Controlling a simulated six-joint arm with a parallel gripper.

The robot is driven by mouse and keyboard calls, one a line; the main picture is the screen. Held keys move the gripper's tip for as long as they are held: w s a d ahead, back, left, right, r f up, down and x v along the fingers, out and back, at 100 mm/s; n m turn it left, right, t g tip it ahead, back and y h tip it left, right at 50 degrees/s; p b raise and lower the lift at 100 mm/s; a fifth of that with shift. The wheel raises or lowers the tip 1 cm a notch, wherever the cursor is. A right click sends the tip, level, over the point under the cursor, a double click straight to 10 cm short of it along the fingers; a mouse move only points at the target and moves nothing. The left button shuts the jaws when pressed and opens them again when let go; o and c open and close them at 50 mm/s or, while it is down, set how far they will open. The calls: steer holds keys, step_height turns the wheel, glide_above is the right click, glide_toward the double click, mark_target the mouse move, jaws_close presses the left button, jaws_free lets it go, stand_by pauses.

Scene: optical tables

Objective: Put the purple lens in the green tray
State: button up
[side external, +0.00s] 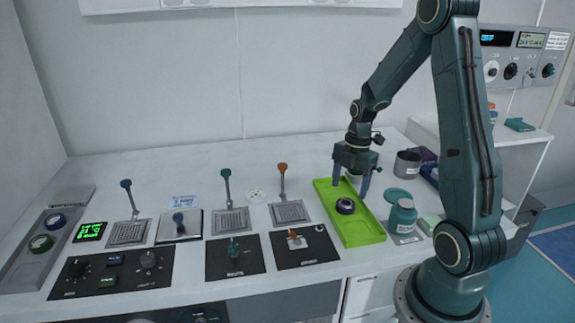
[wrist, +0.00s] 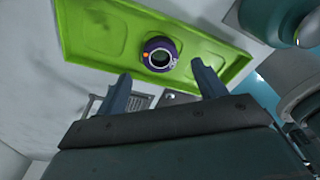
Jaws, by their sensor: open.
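The purple lens (side external: 345,206) is a short dark purple ring with a glass centre. It rests inside the bright green tray (side external: 365,237), which lies flat on the white table. In the wrist view the purple lens (wrist: 159,54) sits on the tray floor near one long wall of the green tray (wrist: 85,25). My gripper (side external: 351,188) is open and empty. It is above the far half of the tray, and the lens is apart from its fingers. In the wrist view the fingers of my gripper (wrist: 161,86) point toward the lens with a gap between them.
A grey cup (side external: 407,163) stands farther back. Left of the tray are control panels (side external: 300,246) and upright levers (side external: 282,180). The table's back left is clear.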

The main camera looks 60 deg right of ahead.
mark_target(348, 201)
step_height(348, 201, up, 7)
steer(key=shift+s+d+r, duration=0.15)
steer(key=shift+d+r, duration=0.05)
steer(key=shift+d, duration=0.2)
stand_by(0.5)
steer(key=s+a+r+m+t+h, duration=0.2)
steer(key=a+r+m, duration=0.6)
steer(key=a, duration=0.5)
steer(key=s+a+r+m+t, duration=0.3)
steer(key=s+a+r+m, duration=0.1)
steer(key=s+a+m, duration=0.3)
steer(key=shift+s+a+m+y, duration=0.35)
steer(key=shift+s+a, duration=0.35)
steer(key=shift+a, duration=0.7)
